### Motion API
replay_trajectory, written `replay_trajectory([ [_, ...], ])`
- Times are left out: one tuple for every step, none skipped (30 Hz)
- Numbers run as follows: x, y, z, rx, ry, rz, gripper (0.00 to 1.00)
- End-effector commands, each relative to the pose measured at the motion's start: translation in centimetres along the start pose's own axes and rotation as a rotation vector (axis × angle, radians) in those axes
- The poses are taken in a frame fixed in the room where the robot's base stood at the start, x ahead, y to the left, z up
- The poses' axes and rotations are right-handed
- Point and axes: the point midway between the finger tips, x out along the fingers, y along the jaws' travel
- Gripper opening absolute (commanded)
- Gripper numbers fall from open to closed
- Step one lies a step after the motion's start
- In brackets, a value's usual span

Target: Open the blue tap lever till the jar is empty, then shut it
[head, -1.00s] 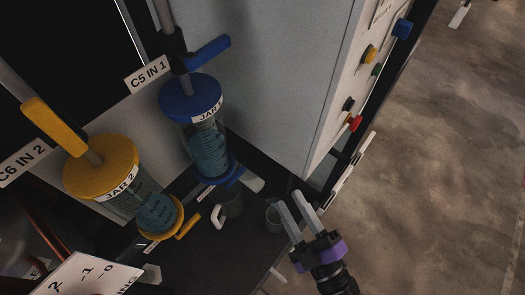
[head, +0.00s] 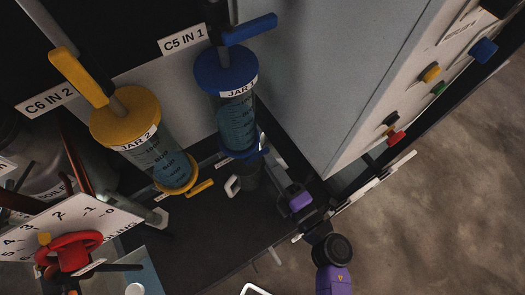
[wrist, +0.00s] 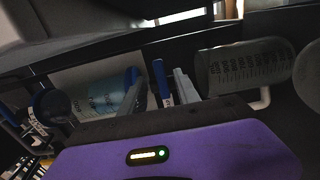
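Jar 1 (head: 235,118) is a clear, marked cylinder with a blue lid and blue bottom ring, and holds bluish liquid. It shows on its side in the wrist view (wrist: 88,97). My gripper (head: 268,162) reaches in from the right beside the jar's bottom. In the wrist view its fingers (wrist: 158,90) are apart, with a blue lever (wrist: 162,82) between them; I cannot tell whether they touch it. In the head view this lever is largely hidden by my gripper.
Another blue lever (head: 250,29) is on the pipe above jar 1. Jar 2 (head: 150,148), with a yellow lid and yellow lever, stands to the left. A red knob (head: 70,250) is at lower left. A grey panel with coloured buttons (head: 432,73) is at right.

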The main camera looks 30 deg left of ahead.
Motion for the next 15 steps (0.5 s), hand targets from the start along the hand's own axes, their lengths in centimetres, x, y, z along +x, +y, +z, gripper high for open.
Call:
replay_trajectory([
  [0.7, -0.1, 0.0, -0.001, 0.002, 0.001, 0.38],
  [1.1, -0.1, 0.0, -0.001, 0.002, 0.001, 0.38],
  [1.6, -0.1, 0.0, -0.001, 0.001, 0.001, 0.38],
  [1.9, -0.2, 0.0, -0.001, 0.000, 0.001, 0.38],
  [2.3, -0.2, 0.0, -0.001, 0.001, 0.001, 0.38],
  [2.8, -0.1, 0.0, -0.001, 0.001, 0.001, 0.38],
  [3.1, -0.1, 0.0, -0.001, 0.001, 0.002, 0.38],
  [3.5, -0.1, 0.0, 0.000, 0.001, 0.002, 0.38],
  [3.4, 0.0, 0.0, 0.001, -0.001, 0.000, 0.38],
  [3.3, 0.0, 0.0, 0.002, -0.001, -0.001, 0.38],
  [3.3, 0.0, 0.0, 0.001, -0.001, 0.000, 0.38],
  [3.4, 0.0, 0.0, 0.001, -0.001, 0.000, 0.38],
  [3.4, 0.0, 0.0, 0.001, -0.001, 0.000, 0.38],
  [3.5, 0.0, 0.0, 0.001, -0.001, 0.000, 0.38],
  [3.6, 0.0, 0.0, 0.001, -0.001, 0.000, 0.38],
])
